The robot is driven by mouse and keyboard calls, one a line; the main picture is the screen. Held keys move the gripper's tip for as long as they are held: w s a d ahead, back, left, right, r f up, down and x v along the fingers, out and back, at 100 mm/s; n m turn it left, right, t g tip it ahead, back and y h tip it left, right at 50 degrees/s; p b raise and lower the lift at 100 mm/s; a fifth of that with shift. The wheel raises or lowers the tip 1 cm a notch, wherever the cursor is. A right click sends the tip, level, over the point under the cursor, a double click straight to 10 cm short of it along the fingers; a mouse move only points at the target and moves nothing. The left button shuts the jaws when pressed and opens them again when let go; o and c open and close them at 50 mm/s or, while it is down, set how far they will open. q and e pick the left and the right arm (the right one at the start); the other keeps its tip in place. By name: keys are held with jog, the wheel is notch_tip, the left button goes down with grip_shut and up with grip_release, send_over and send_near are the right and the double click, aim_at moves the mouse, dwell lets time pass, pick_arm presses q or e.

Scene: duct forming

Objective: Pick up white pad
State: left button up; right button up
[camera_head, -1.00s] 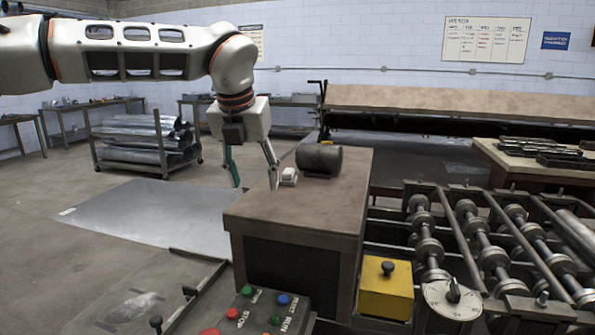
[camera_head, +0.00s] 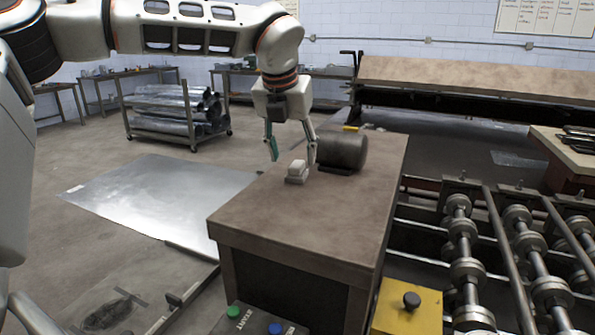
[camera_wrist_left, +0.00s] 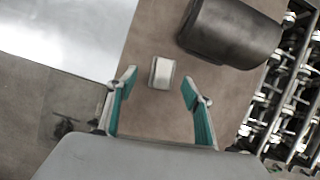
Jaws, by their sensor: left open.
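The white pad (camera_head: 297,171) is a small pale block on the brown-topped table, close to the dark cylinder. In the left wrist view the white pad (camera_wrist_left: 161,73) lies ahead of and between the fingertips, apart from both. My left gripper (camera_head: 292,160) is open and empty, pointing down near the pad. Its two teal-lined fingers show spread apart in the left wrist view (camera_wrist_left: 160,92). My right gripper is in neither current view.
A dark cylinder (camera_head: 342,150) lies on the table (camera_head: 300,220) just right of the pad. A roller machine (camera_head: 470,265) stands to the right, with a yellow box (camera_head: 408,308) in front. A metal sheet (camera_head: 150,195) lies on the floor at left. The table's front is clear.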

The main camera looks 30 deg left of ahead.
aim_at(297, 163)
pick_arm(q)
jog(key=x, duration=0.3)
jog(key=shift+w+d+f, duration=0.25)
jog(key=shift+f, duration=0.05)
jog(key=shift+w+f, duration=0.15)
jog(key=shift+f, duration=0.15)
pick_arm(e)
jog(key=shift+w+r, duration=0.55)
jog(key=shift+r, duration=0.3)
pick_arm(q)
jog(key=c, duration=1.2)
pick_arm(e)
jog(key=shift+s+f, duration=0.1)
jog(key=shift+f, duration=0.15)
pick_arm(q)
jog(key=shift+r, duration=0.1)
